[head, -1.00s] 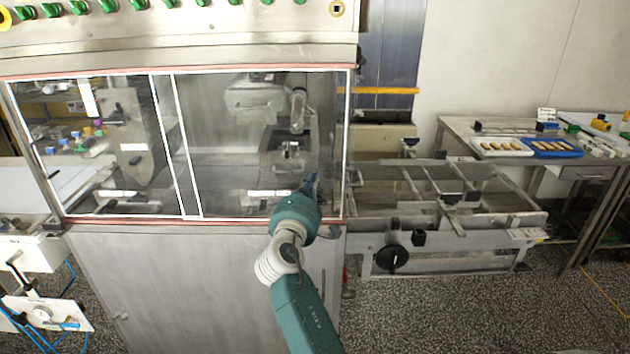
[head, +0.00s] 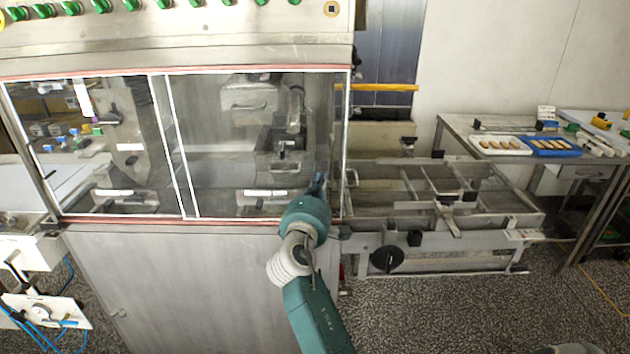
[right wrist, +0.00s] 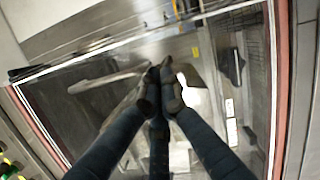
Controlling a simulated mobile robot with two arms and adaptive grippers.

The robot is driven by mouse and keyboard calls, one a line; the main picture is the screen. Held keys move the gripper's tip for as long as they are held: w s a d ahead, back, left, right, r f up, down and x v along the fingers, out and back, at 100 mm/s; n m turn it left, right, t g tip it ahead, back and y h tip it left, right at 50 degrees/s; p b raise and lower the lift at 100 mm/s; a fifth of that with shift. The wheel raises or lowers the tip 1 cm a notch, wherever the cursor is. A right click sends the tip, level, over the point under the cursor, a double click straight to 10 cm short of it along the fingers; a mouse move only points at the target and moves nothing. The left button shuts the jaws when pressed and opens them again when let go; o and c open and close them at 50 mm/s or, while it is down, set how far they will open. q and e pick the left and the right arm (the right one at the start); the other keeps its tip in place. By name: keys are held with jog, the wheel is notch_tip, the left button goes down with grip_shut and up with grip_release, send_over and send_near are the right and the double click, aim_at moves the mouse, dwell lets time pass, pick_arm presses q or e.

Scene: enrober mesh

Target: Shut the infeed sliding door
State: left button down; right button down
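Two clear sliding panels with white edges front the steel machine, the left panel (head: 130,150) and the right panel (head: 225,150). I cannot tell which is the infeed door. Their upright edges lie close together near the middle, and I see no wide gap at either side. My right gripper (head: 318,183) is at the lower right corner of the right panel, its fingers partly hidden by its wrist. In the right wrist view its dark fingers (right wrist: 165,82) are drawn together in front of the glass, with nothing clearly between them. A grey bar-like handle (right wrist: 105,82) lies left of the fingertips. My left gripper is out of view.
A metal conveyor frame (head: 455,215) with a black knob (head: 387,259) stands right of the machine, close to my right arm. A bench holds a white tray (head: 499,146) and a blue tray (head: 552,147) at the right. Speckled floor is free in front.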

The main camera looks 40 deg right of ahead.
jog(key=v, duration=0.7)
jog(key=w+a+f+n+y, duration=0.1)
jog(key=a+f+y, duration=0.25)
jog(key=f, duration=0.65)
jog(key=w+a+f+n+y, duration=0.15)
jog(key=a+f, duration=0.25)
jog(key=f, duration=0.6)
jog(key=s+a+f+m+g+y, duration=0.1)
jog(key=s+a+f+y, duration=0.15)
jog(key=f, duration=0.55)
jog(key=s+a+f+g+y, duration=0.1)
jog(key=s+a+f, duration=0.15)
jog(key=f, duration=0.55)
jog(key=s+a+f+m+g+y, duration=0.1)
jog(key=s+f+y, duration=0.15)
jog(key=f, duration=0.45)
jog(key=s+a+f+m+g+y, duration=0.1)
jog(key=s+a+f+m+g, duration=0.15)
jog(key=s+f, duration=1.1)
jog(key=s+a+f+m+g+y, duration=0.1)
jog(key=s+f+m+g, duration=0.25)
jog(key=s+f, duration=1)
jog(key=s+d+m+g, duration=0.2)
jog(key=s+m, duration=0.1)
jog(key=s, duration=1.6)
jog(key=shift+s+d+f+g+y, duration=0.2)
jog(key=shift+s+f+g+y, duration=0.1)
jog(key=shift+f, duration=0.15)
